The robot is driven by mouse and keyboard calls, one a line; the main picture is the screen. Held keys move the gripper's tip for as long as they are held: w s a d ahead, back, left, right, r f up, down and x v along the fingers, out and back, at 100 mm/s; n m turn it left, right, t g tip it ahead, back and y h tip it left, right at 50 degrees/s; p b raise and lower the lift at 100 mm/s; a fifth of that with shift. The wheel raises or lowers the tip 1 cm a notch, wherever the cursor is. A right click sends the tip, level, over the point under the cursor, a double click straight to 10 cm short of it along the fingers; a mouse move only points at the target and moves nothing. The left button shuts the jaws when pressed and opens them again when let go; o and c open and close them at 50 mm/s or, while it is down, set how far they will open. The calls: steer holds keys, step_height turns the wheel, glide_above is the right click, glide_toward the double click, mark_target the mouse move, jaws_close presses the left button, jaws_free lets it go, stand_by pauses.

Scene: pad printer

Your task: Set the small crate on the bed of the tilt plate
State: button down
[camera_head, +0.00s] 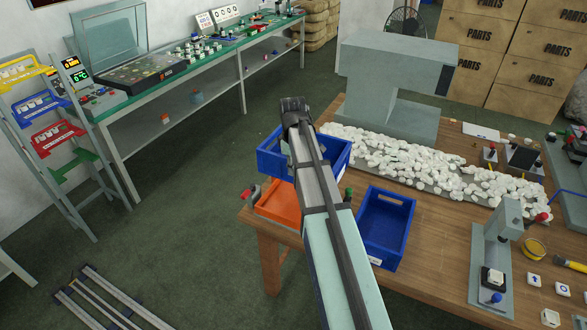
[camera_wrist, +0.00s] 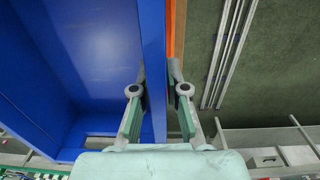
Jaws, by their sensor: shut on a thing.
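A blue crate (camera_head: 270,158) is held at the table's left corner, partly hidden behind my arm. In the wrist view my gripper (camera_wrist: 158,72) is shut on one wall of this crate (camera_wrist: 85,50), one finger on each side, and the crate's inside looks empty. The orange bed of what seems to be the tilt plate (camera_head: 280,204) shows just in front of and below the crate. A strip of orange (camera_wrist: 180,30) also shows beyond the gripped wall. I cannot tell whether the crate touches the bed.
A second blue crate (camera_head: 385,228) stands on the wooden table (camera_head: 440,235) just right of my arm. A pile of white pieces (camera_head: 400,160) lies behind it, near a grey machine (camera_head: 395,85). A small press (camera_head: 492,265) stands at the right.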

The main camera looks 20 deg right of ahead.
steer(key=shift+r, duration=0.1)
steer(key=shift+s+f, duration=0.1)
steer(key=shift+f, duration=0.4)
step_height(320, 180, down, 15)
steer(key=b, duration=0.6)
stand_by(0.6)
steer(key=shift+f+b, duration=0.7)
steer(key=shift+f, duration=0.85)
stand_by(0.7)
steer(key=c, duration=1.1)
jaws_free()
steer(key=shift+r, duration=0.15)
steer(key=shift+r+p, duration=2.35)
steer(key=shift+r, duration=1.25)
steer(key=shift+r, duration=0.15)
